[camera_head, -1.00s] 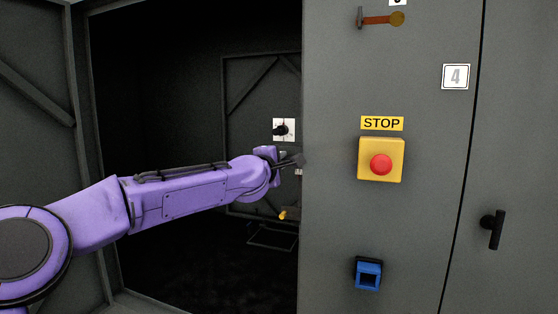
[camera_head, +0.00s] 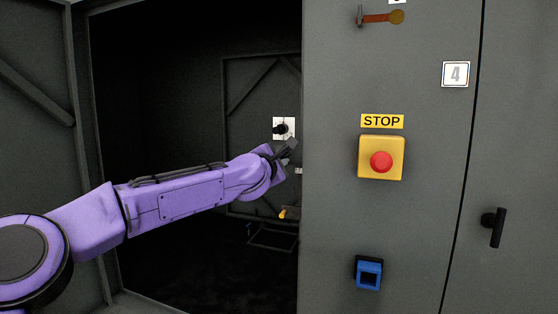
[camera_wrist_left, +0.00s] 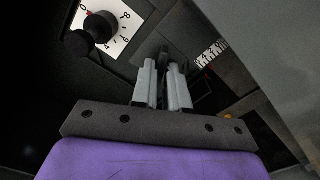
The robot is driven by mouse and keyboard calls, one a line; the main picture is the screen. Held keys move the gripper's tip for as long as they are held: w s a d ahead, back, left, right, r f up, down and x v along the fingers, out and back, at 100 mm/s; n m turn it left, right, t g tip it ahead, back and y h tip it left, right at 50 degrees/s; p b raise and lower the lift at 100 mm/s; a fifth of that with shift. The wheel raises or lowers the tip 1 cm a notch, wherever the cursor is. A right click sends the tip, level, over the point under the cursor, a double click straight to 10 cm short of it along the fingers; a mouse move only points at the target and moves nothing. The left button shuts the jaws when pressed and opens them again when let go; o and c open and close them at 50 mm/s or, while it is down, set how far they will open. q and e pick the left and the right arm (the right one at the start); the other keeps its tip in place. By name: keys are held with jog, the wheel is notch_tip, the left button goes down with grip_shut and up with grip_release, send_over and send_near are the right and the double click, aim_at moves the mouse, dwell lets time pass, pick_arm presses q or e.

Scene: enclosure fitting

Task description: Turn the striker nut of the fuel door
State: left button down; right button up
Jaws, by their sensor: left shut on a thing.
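My left gripper (camera_head: 289,148) reaches into the dark opening of the grey enclosure, just below a white dial plate. In the left wrist view its two grey fingers (camera_wrist_left: 163,70) are close together, shut on a small dark piece (camera_wrist_left: 164,52) between their tips. This piece appears to be the striker nut, but it is mostly hidden and too dark to make out its shape. The fuel door cannot be told apart clearly in the dark interior. My right gripper is not in view.
The dial plate (camera_head: 290,124) with a black knob sits very near the left gripper. The grey front panel (camera_head: 330,210) edges the opening on the right and carries a red stop button (camera_head: 381,162) and a blue socket (camera_head: 369,274). A yellow-orange part (camera_head: 284,212) shows lower inside.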

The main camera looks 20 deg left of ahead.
pick_arm(q)
jog(key=shift+r, duration=0.15)
jog(key=c, duration=1.4)
grip_release()
jog(key=shift+o, duration=1)
jog(key=shift+w, duration=0.1)
jog(key=shift+s+f+b, duration=0.25)
jog(key=shift+s+b, duration=0.15)
jog(key=shift+s, duration=0.05)
jog(key=s+b, duration=0.3)
jog(key=s, duration=0.6)
jog(key=shift+s+a+b, duration=0.15)
jog(key=shift+s+b, duration=0.15)
jog(key=shift+s, duration=0.05)
jog(key=shift+r, duration=0.15)
